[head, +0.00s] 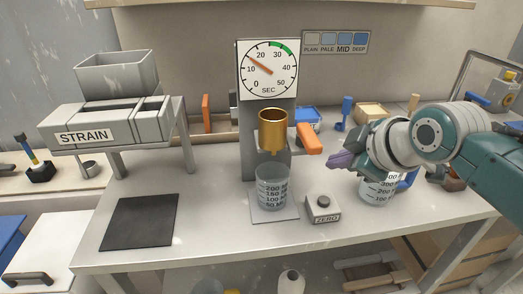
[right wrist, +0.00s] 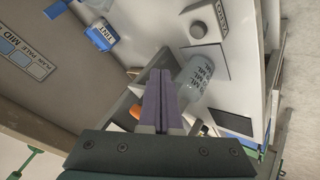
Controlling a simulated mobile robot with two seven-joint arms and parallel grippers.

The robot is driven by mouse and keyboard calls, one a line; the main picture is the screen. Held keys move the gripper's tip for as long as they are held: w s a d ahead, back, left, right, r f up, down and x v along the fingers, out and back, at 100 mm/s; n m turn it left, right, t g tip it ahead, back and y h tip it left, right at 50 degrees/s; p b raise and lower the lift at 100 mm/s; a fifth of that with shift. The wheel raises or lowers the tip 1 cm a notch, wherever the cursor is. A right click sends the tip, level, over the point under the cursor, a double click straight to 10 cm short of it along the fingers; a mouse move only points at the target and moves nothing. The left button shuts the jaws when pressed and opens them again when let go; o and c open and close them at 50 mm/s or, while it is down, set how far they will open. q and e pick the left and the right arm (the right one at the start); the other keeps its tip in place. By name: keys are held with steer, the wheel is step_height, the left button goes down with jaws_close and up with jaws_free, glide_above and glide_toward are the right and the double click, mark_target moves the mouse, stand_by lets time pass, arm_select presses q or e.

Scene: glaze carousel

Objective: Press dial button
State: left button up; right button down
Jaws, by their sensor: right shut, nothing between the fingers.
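The dial (head: 268,69) stands upright at the back of the table, marked 0 to 50 SEC. Its red needle lies between 10 and 20, and a green band lies near 30. A small box labelled ZERO (head: 322,215) with a dark round button (head: 323,201) sits on the table in front; the button also shows in the right wrist view (right wrist: 197,31). My right gripper (head: 335,162) is shut and empty, above and behind the box, apart from the button. Its purple fingers also show in the right wrist view (right wrist: 156,82). My left gripper is out of view.
A brass cup (head: 272,130) with an orange lever (head: 309,140) hangs over a glass beaker (head: 272,187), left of my right gripper. Another beaker (head: 376,191) stands below my right wrist. A STRAIN stand (head: 83,136) and dark mat (head: 140,222) are at left. The front table is mostly clear.

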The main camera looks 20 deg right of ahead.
steer(key=b, duration=0.5)
glide_above(328, 205)
step_height(328, 205, down, 5)
steer(key=shift+f, duration=0.1)
steer(key=shift+f+b, duration=0.3)
steer(key=shift+f, duration=0.45)
steer(key=shift+f, duration=0.15)
stand_by(0.9)
steer(key=shift+f, duration=0.3)
steer(key=shift+f+b, duration=0.4)
steer(key=shift+f, duration=0.05)
stand_by(0.6)
steer(key=shift+r, duration=0.1)
steer(key=shift+r+p, duration=0.8)
steer(key=shift+p, duration=0.25)
